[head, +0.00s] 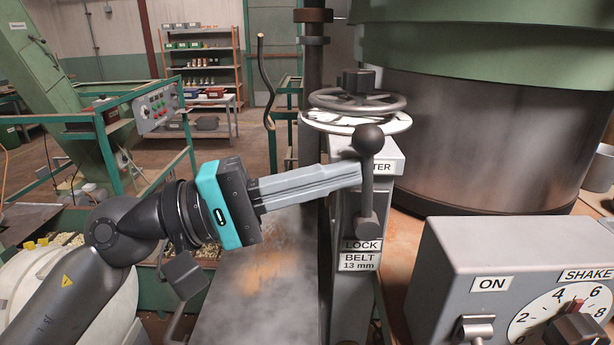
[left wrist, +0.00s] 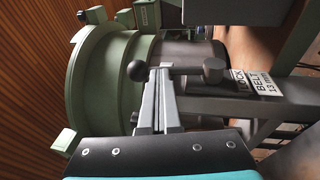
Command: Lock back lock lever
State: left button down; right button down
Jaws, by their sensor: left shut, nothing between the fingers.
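The lock lever (head: 367,187) is a dark rod with a round black ball knob. It stands upright on a grey post above a "LOCK" label and a "BELT 13 mm" label. My left gripper (head: 359,173) comes in from the left, fingers shut and empty, with its tips at the rod's left side just below the knob. I cannot tell whether they touch. In the left wrist view the lever (left wrist: 184,70) lies across the picture beyond the shut fingertips (left wrist: 160,72), knob on the left. My right gripper is not in view.
A handwheel (head: 356,101) over a white dial stands just behind the lever. A grey control box (head: 450,255) with a switch and a "SHAKE" dial is at the front right. A large green and steel hopper (head: 480,140) fills the back right.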

aim_at(368, 163)
pick_arm(q)
jog(key=y+p, duration=0.1)
jog(key=d+r+y+p, duration=0.1)
jog(key=y, duration=0.1)
jog(key=d+m+y+p, duration=0.1)
jog(key=shift+r+g+y+p, duration=0.3)
jog(key=shift+r+y+p, duration=0.05)
jog(key=shift+y+p, duration=0.05)
jog(key=shift+d+y+p, duration=0.3)
jog(key=shift+d+y, duration=0.2)
jog(key=shift+y, duration=0.1)
jog(key=shift+d+m+g+y, duration=0.3)
jog(key=shift+d+y, duration=0.4)
jog(key=shift+y, duration=0.4)
jog(key=shift+f, duration=0.1)
